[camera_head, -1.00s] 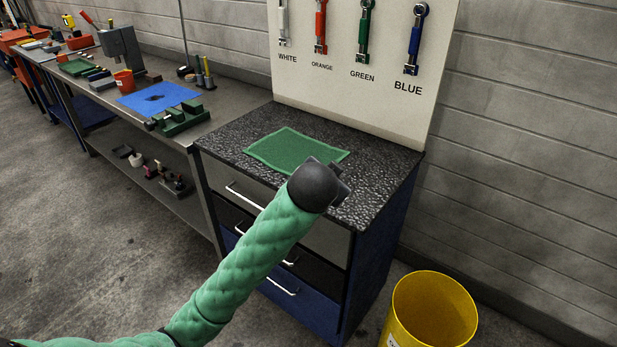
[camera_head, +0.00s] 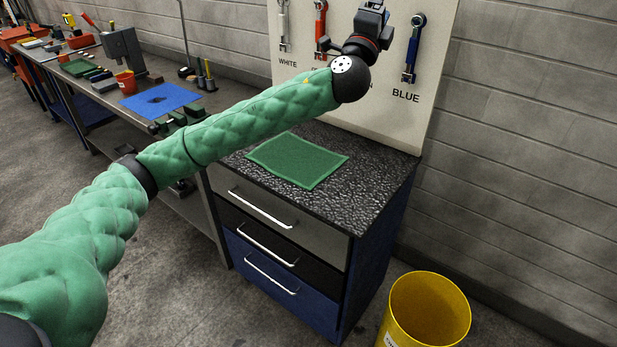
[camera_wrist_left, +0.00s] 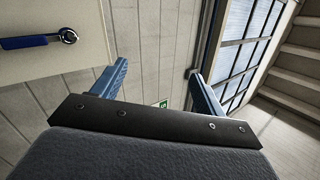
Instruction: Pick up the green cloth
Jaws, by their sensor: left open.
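The green cloth (camera_head: 297,160) lies flat on the dark speckled top of the drawer cabinet (camera_head: 375,185) in the head view. My left arm reaches in from the left, and my left gripper (camera_head: 371,14) is raised in front of the tool board, well above the cloth and apart from it. In the left wrist view my left gripper (camera_wrist_left: 160,88) is open with nothing between its fingers. The cloth does not show in that view. My right gripper is in neither view.
The white tool board (camera_head: 445,60) stands behind the cabinet with several hanging wrenches, including a blue wrench (camera_head: 413,48). A yellow bin (camera_head: 428,310) stands on the floor at right. A long workbench at left holds a blue mat (camera_head: 160,101) and tools. The cabinet top around the cloth is clear.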

